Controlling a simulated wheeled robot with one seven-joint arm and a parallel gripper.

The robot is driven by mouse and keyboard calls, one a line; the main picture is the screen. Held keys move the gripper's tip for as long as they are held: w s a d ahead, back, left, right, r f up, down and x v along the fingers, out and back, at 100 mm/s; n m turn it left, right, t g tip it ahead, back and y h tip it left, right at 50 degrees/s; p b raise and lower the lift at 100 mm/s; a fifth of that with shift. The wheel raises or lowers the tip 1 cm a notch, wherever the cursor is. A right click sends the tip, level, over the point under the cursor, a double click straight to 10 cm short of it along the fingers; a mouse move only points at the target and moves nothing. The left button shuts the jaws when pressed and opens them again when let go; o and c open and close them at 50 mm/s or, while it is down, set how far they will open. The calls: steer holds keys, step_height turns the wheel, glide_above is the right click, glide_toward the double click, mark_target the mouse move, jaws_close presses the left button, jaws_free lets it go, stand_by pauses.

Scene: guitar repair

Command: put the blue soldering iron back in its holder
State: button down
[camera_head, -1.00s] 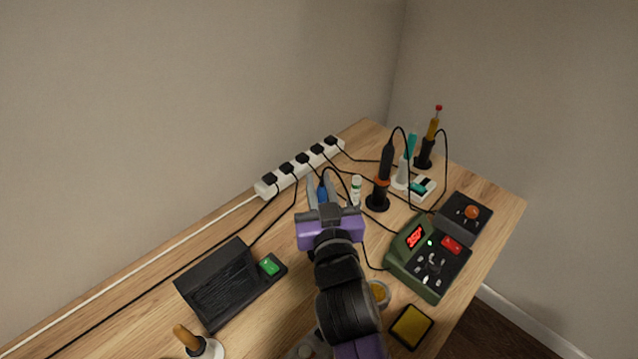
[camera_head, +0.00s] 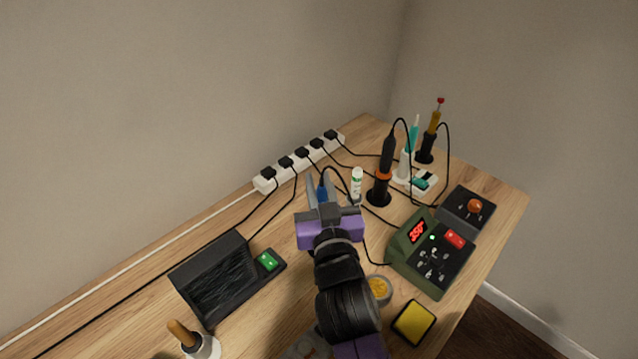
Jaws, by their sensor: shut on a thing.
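My gripper (camera_head: 322,187) is in the middle of the view, fingers pointing away toward the power strip. It is shut on the blue soldering iron (camera_head: 322,192). Only a small blue part of the iron shows between the fingers; its tip is hidden. A black cord arches from it to the right. No empty holder is clearly visible. A black stand (camera_head: 379,198) right of the gripper holds a black and orange iron (camera_head: 387,157). A white stand (camera_head: 404,165) behind it holds a teal tool, and a dark stand (camera_head: 425,149) holds a yellow one.
A power strip (camera_head: 299,163) with several plugs lies along the wall. A white bottle (camera_head: 357,183) stands just right of the gripper. A green station (camera_head: 432,255), yellow sponge (camera_head: 414,323) and round tin (camera_head: 377,289) are at right. A black box (camera_head: 213,278) is left. Cords cross the table.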

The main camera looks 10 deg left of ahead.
steer(key=shift+r, duration=0.1)
steer(key=c, duration=0.6)
jaws_free()
step_height(320, 180, up, 11)
steer(key=p, duration=0.8)
steer(key=shift+p, duration=0.35)
stand_by(0.7)
